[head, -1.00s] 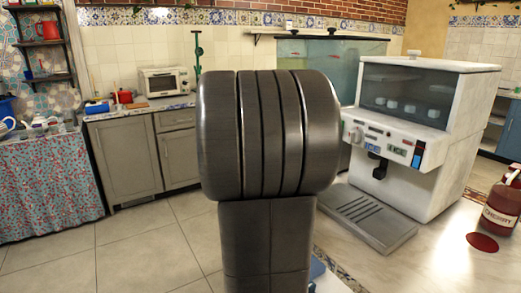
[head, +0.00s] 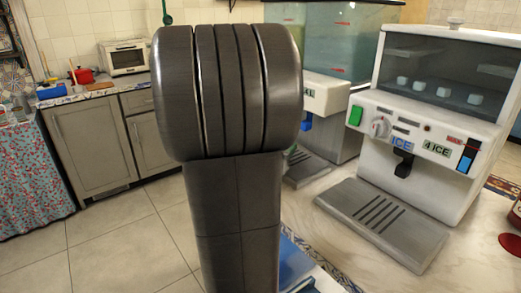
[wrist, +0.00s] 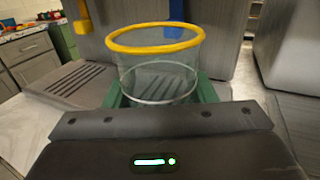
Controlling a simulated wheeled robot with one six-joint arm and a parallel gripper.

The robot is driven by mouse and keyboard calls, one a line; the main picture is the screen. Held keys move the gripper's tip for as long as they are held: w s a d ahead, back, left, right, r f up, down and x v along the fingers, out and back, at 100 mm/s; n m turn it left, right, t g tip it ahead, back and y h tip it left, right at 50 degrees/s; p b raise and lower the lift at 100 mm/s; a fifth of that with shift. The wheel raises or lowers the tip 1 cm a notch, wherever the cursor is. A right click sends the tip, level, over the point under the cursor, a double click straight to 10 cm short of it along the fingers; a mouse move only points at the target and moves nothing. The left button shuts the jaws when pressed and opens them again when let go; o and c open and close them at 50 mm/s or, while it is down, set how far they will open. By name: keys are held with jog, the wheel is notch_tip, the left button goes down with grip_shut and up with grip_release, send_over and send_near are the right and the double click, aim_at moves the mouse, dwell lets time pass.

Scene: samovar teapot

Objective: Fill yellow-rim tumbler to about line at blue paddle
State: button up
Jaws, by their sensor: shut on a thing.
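The yellow-rim tumbler (wrist: 157,75) is clear and upright in the wrist view, with a pale ring around its lower part. No liquid shows in it. My gripper (wrist: 160,93) is shut on it, with a green finger on each side. A blue paddle (wrist: 203,17) hangs just beyond the rim, to its upper right; the tumbler looks in front of it, not clearly under it. In the head view a blue paddle (head: 305,124) shows on a white dispenser, partly behind my arm. My gripper and the tumbler are hidden there.
An ice machine (head: 420,110) with a black paddle (head: 403,168) and a grey drip tray (head: 380,222) stands at right. In the wrist view a yellow paddle (wrist: 82,25) hangs at left above a slotted tray (wrist: 75,88).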

jog(key=shift+w+a, duration=0.1)
jog(key=shift+a, duration=0.15)
jog(key=a+m+g+h, duration=0.1)
jog(key=a+m+g+h+p, duration=0.1)
jog(key=a+m+g+h, duration=0.1)
jog(key=a, duration=0.1)
jog(key=shift+f+h+p, duration=0.25)
jog(key=shift+h+p, duration=0.05)
jog(key=shift+s+a+f+m+g+h, duration=0.2)
jog(key=shift+a+m+g+h, duration=0.1)
jog(key=shift+a+g, duration=0.2)
jog(key=shift+d, duration=0.1)
jog(key=shift+w+d+r+p, duration=0.1)
jog(key=shift+w+d+p, duration=0.15)
jog(key=shift+d+p, duration=0.2)
jog(key=p+x, duration=0.2)
jog(key=x, duration=0.2)
jog(key=p+x, duration=0.3)
jog(key=x, duration=0.2)
jog(key=shift+s+d, duration=0.25)
jog(key=shift+s, duration=0.05)
jog(key=shift+w+d+f+b, duration=0.3)
jog(key=shift+w+d+b, duration=0.3)
jog(key=shift+b, duration=0.6)
jog(key=shift+w+d+r+b, duration=0.1)
jog(key=shift+w+d+b, duration=0.05)
jog(key=shift+d+b, duration=0.15)
jog(key=shift+w+d+r+b, duration=0.1)
jog(key=shift+w+d+b, duration=0.05)
jog(key=shift+d, duration=0.25)
